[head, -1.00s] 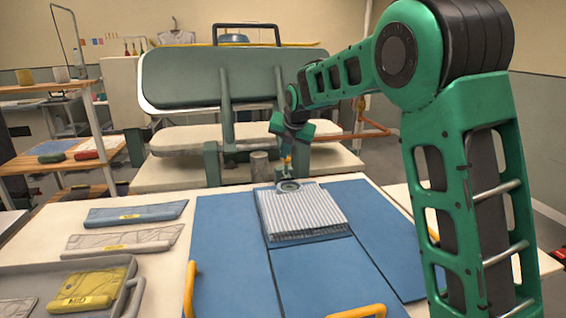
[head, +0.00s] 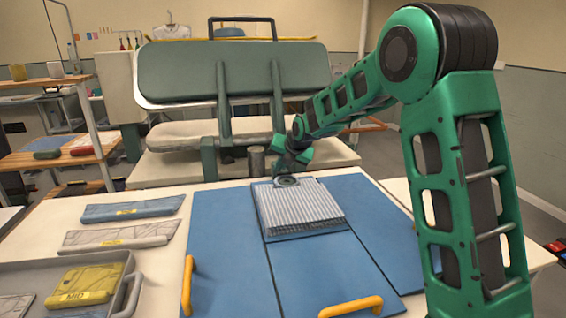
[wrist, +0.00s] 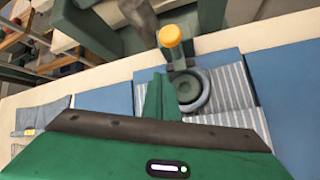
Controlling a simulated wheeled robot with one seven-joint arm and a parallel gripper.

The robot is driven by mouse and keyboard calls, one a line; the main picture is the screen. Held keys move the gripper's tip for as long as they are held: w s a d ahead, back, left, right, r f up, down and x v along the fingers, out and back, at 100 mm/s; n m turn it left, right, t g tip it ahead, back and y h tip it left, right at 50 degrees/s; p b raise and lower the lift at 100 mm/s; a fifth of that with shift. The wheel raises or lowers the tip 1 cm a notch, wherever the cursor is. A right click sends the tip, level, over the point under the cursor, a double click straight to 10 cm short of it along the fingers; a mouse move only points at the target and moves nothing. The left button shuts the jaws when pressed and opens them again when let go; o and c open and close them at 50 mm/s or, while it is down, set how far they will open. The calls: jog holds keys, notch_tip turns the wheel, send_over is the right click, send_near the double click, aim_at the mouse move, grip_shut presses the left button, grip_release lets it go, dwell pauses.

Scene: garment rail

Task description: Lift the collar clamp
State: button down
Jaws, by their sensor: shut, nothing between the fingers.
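The collar clamp (head: 287,181) is a dark grey ring piece at the far edge of a folded striped shirt (head: 300,210). In the wrist view the clamp (wrist: 194,92) shows its round ring and a post with a yellow knob (wrist: 170,36) beyond it. The clamp rests on the shirt. My gripper (head: 277,180) is low, just left of the clamp in the head view. In the wrist view its green finger (wrist: 157,97) stands beside the ring. It is shut and holds nothing. Whether it touches the clamp cannot be told; the knob is hidden in the head view.
The shirt lies on a blue folding board (head: 225,240) with yellow handles (head: 350,307). A grey tray (head: 125,270) with a yellow folded garment (head: 88,285) and two folded packs are at left. A large press (head: 235,70) stands close behind the table.

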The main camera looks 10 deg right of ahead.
jog(key=shift+x, duration=1)
jog(key=shift+w+d+r, duration=0.25)
jog(key=shift+d+r, duration=0.05)
jog(key=shift+r, duration=0.15)
jog(key=shift+w+d+r, duration=0.3)
jog(key=shift+r, duration=0.2)
jog(key=shift+w+d+r, duration=0.35)
jog(key=shift+w+r, duration=0.05)
jog(key=shift+r, duration=0.25)
